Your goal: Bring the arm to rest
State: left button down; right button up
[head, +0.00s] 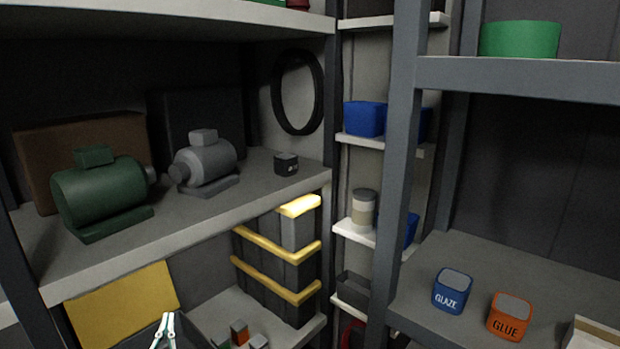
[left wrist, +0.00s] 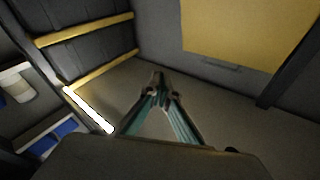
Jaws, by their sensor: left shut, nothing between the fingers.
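My left gripper (head: 166,322) shows at the bottom edge of the head view, in front of the lower left shelf. Its fingers come together at the tips and hold nothing. In the left wrist view the gripper (left wrist: 158,78) points away from the camera with its fingertips meeting. No object is between them. My right gripper is in neither view.
A yellow panel (head: 122,303) and a dark yellow-banded stack (head: 278,262) stand near the gripper. Small blocks (head: 239,332) lie on the lower shelf. Green (head: 100,192) and grey (head: 204,160) motors sit above. Glaze (head: 453,291) and glue (head: 510,316) containers stand at right.

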pick_arm(q)
jog(key=s+d+f+m+g+h, duration=0.1)
jog(key=s+d+f, duration=0.4)
jog(key=s, duration=0.5)
jog(key=s+d+f+m+g+h, duration=0.1)
jog(key=s+d+f+g+h, duration=0.3)
jog(key=s, duration=0.6)
jog(key=s+d+f+m+g+h, duration=0.2)
jog(key=s+d+f+g, duration=0.2)
jog(key=s+d+f, duration=0.3)
jog(key=s+f, duration=0.2)
jog(key=s, duration=0.1)
jog(key=shift+s+d, duration=0.2)
jog(key=shift+s, duration=0.15)
jog(key=shift+f, duration=0.1)
